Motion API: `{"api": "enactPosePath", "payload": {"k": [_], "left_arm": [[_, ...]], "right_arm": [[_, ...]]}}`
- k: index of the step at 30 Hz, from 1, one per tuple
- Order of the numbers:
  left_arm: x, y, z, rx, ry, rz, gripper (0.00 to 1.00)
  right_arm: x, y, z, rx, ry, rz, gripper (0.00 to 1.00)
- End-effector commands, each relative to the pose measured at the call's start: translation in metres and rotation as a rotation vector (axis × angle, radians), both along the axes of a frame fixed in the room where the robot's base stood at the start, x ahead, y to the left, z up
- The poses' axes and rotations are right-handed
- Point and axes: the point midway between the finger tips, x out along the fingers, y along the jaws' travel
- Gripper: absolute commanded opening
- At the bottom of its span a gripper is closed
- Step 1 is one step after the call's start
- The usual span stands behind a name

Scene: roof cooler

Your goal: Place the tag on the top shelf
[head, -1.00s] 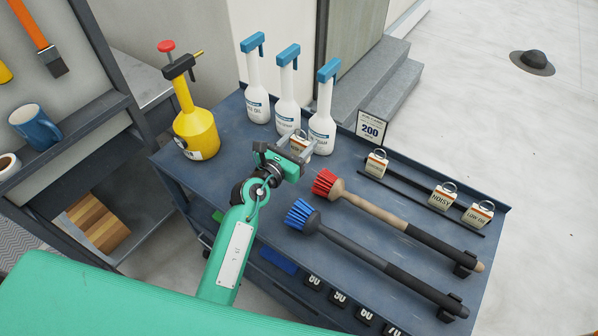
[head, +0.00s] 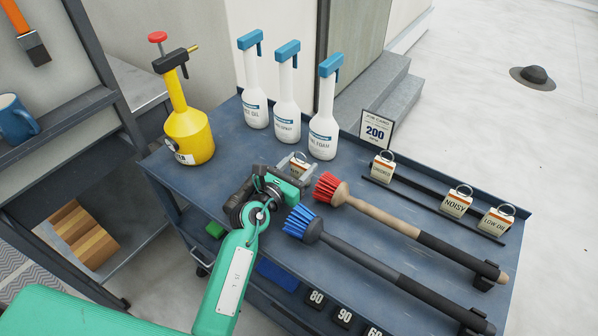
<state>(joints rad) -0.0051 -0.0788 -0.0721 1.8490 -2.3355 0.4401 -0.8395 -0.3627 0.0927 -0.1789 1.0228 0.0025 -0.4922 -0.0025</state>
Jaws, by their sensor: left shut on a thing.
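My left gripper (head: 299,174) is over the middle of the blue-grey cart top (head: 215,140), shut on a small tag (head: 299,164). The tag is cream and orange; the jaws partly hide it and I cannot read its label. I cannot tell whether it touches the cart top. Three similar tags with metal loops are at a dark rail on the right: one at the left end (head: 382,168), one marked NOISY (head: 456,203) and one marked LOW OIL (head: 496,220). My right gripper is not in view.
Three white bottles (head: 287,105) and a yellow sprayer (head: 188,135) stand at the back. A red brush (head: 327,187) and a blue brush (head: 300,222) lie just right of my gripper. A 200 card (head: 376,132) stands at the back edge. Dark number blocks (head: 316,299) sit below the front edge.

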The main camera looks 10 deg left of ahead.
Motion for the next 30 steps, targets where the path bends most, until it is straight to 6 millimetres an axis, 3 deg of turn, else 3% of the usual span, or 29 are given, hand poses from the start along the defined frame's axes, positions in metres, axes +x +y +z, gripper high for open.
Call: {"api": "enactPosePath", "payload": {"k": [13, 14, 17, 30], "left_arm": [[0.0000, -0.0001, -0.0043, 0.001, 0.000, 0.000, 0.28], [0.0000, -0.0002, -0.0039, 0.001, 0.000, 0.000, 0.54], [0.0000, -0.0002, -0.0036, 0.001, 0.000, 0.000, 0.72], [-0.0063, 0.0029, -0.0001, 0.002, 0.001, 0.000, 0.72]], "right_arm": [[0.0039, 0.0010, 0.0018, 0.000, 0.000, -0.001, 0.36], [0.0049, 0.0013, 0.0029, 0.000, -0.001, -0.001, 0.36], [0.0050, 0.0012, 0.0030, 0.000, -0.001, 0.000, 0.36], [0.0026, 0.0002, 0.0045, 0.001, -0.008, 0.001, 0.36]]}}
